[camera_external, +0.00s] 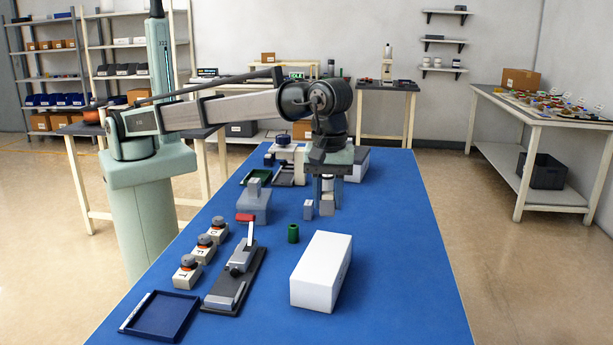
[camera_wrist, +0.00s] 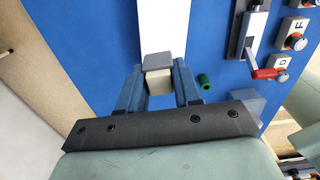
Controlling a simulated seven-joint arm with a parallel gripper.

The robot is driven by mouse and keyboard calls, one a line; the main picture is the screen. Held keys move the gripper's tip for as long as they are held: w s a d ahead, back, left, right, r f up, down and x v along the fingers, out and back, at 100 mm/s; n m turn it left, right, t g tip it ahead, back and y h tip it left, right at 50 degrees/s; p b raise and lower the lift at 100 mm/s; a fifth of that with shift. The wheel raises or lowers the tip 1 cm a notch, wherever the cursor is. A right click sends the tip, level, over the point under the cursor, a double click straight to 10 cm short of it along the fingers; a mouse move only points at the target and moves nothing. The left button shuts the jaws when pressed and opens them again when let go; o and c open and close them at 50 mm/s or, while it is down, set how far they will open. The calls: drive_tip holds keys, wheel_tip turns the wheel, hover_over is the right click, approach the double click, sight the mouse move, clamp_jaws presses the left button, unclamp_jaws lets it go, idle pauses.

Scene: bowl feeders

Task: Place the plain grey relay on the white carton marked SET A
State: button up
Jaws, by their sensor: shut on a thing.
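My gripper (camera_external: 327,188) points down over the blue table behind the white carton. It is shut on a small grey block, the grey relay (camera_external: 327,207). In the wrist view, the block's grey face (camera_wrist: 158,62) and a paler part show between the two fingers of my gripper (camera_wrist: 159,82). I cannot tell whether the block touches the table. The long white carton (camera_external: 320,270) lies flat nearer the external camera, apart from my gripper. It also shows in the wrist view (camera_wrist: 163,22). No SET A marking is readable on it.
A second small grey block (camera_external: 308,209) stands just left of my gripper. A red-handled clamp (camera_external: 240,265), several lettered knob blocks (camera_external: 196,257) and a blue tray (camera_external: 160,316) are at left. The table right of the carton is clear.

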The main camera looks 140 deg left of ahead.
drive_tip(key=shift+s+d+f, duration=0.1)
drive_tip(key=shift+s+f, duration=0.2)
drive_tip(key=shift+f, duration=4.8)
drive_tip(key=shift+f, duration=0.15)
drive_tip(key=o, duration=1)
drive_tip(key=shift+o, duration=0.2)
wheel_tip(320, 180, up, 12)
drive_tip(key=shift+r, duration=0.15)
